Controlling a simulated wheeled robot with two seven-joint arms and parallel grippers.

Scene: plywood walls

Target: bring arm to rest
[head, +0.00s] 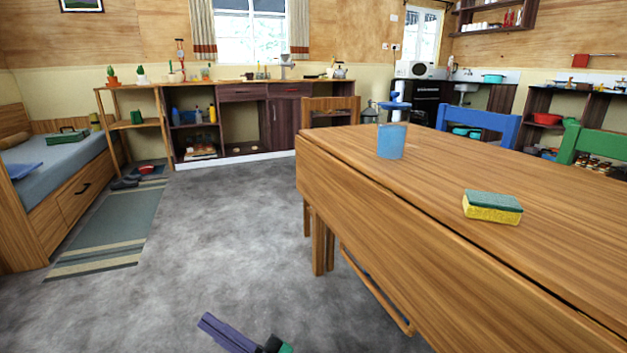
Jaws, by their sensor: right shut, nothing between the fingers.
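My right gripper (222,331) shows at the bottom edge of the head view, low over the grey floor and left of the table. It is a purple piece with dark and green parts behind it, partly cut off by the frame. It is shut and empty, apart from any object. My left gripper is not in view.
A wooden table (430,240) fills the right side, with a blue cup (391,141) and a yellow-green sponge (492,207) on it. A blue chair (478,121) and a green chair (592,142) stand behind. A bed (60,165) is at left; the floor between is open.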

